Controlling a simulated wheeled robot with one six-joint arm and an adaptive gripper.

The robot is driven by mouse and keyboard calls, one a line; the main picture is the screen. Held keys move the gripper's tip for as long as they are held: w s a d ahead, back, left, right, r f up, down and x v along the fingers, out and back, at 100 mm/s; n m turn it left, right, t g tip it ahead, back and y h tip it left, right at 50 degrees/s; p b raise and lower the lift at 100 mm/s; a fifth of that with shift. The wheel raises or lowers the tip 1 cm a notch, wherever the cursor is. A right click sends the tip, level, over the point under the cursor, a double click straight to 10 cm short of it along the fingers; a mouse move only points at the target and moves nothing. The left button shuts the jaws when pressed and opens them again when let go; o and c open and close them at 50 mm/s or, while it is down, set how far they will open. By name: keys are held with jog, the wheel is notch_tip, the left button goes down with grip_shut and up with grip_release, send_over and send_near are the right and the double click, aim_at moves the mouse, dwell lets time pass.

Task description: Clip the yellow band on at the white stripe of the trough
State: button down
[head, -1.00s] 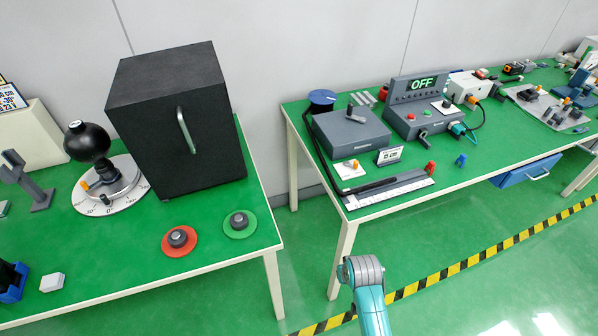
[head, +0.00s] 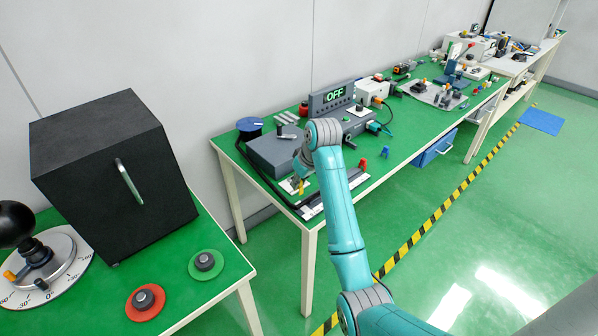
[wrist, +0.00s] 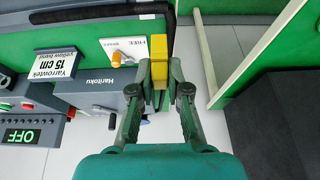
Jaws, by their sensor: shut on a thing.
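My gripper (wrist: 159,85) is shut on the yellow band (wrist: 159,72), which shows as a small yellow block between the fingertips in the wrist view. In the head view my gripper (head: 299,178) is over the front left part of the middle table, partly hidden by my arm. The grey trough (head: 312,211) lies along that table's front edge, largely behind my arm. Part of the trough with a dark cable (wrist: 100,12) shows at the top of the wrist view, apart from the band. I cannot make out its white stripe.
A label card (wrist: 57,65) reads "Yarrowtek yellow band 15 cm". Beside it are a FREE/BRAKE plate (wrist: 142,48) with an orange lever and a grey box (head: 272,150). A black cabinet (head: 110,170) stands on the left table.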

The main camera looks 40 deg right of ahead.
aim_at(304, 203)
jog(key=shift+d+f, duration=0.85)
jog(key=shift+d, duration=0.1)
jog(key=shift+f, duration=0.1)
jog(key=shift+f, duration=1.3)
jog(key=shift+f, duration=1.8)
dwell(0.8)
jog(key=c, duration=1.1)
grip_release()
jog(key=shift+o, duration=0.2)
jog(key=shift+s, duration=0.1)
jog(key=v, duration=0.7)
jog(key=shift+r, duration=0.35)
